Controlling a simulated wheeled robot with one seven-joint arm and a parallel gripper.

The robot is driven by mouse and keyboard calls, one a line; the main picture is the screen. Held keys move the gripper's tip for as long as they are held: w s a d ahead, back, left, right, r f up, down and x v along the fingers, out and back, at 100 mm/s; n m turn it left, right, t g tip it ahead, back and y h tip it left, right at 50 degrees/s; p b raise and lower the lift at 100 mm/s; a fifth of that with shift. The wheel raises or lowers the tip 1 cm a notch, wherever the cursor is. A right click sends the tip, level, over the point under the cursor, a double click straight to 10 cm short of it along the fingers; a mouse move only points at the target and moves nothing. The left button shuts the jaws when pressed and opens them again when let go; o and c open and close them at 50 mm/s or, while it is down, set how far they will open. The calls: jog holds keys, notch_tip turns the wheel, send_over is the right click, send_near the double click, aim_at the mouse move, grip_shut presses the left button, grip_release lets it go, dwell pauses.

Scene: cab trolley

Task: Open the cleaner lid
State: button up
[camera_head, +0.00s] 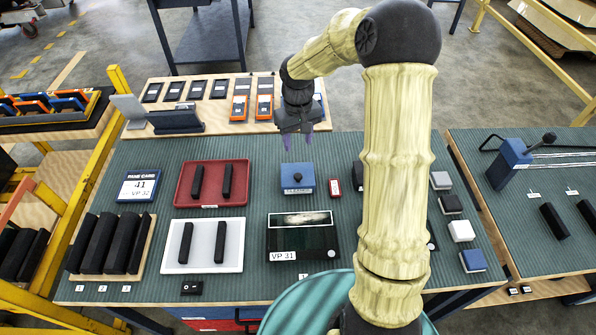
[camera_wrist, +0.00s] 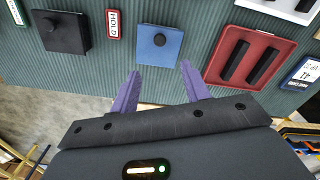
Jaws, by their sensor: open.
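A small blue box with a blue lid and a dark round knob (camera_head: 297,178) stands on the green ribbed mat, with a white label on its front too small to read. The lid sits flat on it and looks closed. In the wrist view the blue lid (camera_wrist: 158,52) is just beyond my fingertips, its knob roughly centred between them. My gripper (camera_head: 298,143) points down above and behind the box, apart from it. Its two purple fingers (camera_wrist: 160,70) are spread with nothing between them.
A red HOLD tag (camera_head: 335,187) and a black knobbed box (camera_wrist: 62,34), partly hidden by my arm in the head view, are beside the blue box. A red tray (camera_head: 183,198) with black bars lies left. A dark VP 31 panel (camera_head: 288,244) lies in front.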

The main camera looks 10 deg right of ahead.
aim_at(298, 176)
notch_tip(298, 176, down, 14)
jog(key=shift+f+p, duration=0.15)
jog(key=shift+p, duration=0.5)
grip_shut()
